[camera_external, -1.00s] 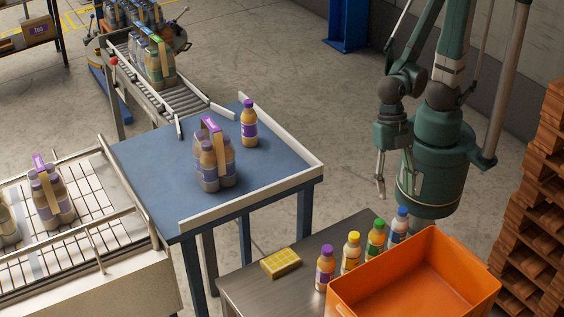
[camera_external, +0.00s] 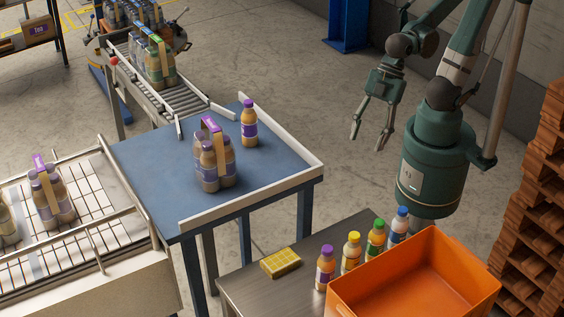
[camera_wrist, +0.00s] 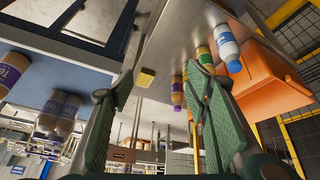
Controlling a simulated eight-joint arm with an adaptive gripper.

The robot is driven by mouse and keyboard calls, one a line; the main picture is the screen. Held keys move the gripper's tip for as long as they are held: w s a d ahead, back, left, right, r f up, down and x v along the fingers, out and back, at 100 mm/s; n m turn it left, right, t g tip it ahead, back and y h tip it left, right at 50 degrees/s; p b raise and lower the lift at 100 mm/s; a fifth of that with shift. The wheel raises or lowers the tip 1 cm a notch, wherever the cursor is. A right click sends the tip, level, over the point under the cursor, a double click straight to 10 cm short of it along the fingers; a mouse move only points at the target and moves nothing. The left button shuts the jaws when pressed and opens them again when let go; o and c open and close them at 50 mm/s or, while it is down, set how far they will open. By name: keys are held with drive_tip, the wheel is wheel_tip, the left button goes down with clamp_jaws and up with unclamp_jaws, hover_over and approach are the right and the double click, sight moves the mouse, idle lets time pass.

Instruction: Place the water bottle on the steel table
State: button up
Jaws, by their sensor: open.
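The water bottle (camera_external: 397,228), with a blue cap and a white and blue label, stands upright at the far right end of a row of bottles on the steel table (camera_external: 240,292). It also shows in the wrist view (camera_wrist: 229,50), next to the orange crate. My gripper (camera_external: 368,142) is open and empty, its two fingers spread and pointing down. It is in the air beyond the steel table, apart from the bottle. In the wrist view both green fingers (camera_wrist: 163,95) show with nothing between them.
Bottles with green, yellow and purple caps stand beside the water bottle. An orange crate (camera_external: 415,278) and a yellow sponge-like block (camera_external: 280,263) share the steel table. A blue table (camera_external: 160,180) holds a bottle pack and a single purple-capped bottle. Wooden pallets (camera_external: 535,190) rise at right.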

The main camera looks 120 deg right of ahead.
drive_tip(key=s+d+r+m+t+h, duration=0.1)
drive_tip(key=s+d+r+m, duration=0.1)
drive_tip(key=d, duration=0.5)
drive_tip(key=r+m, duration=0.1)
drive_tip(key=m, duration=0.1)
drive_tip(key=shift+s+r+m+t+h, duration=0.4)
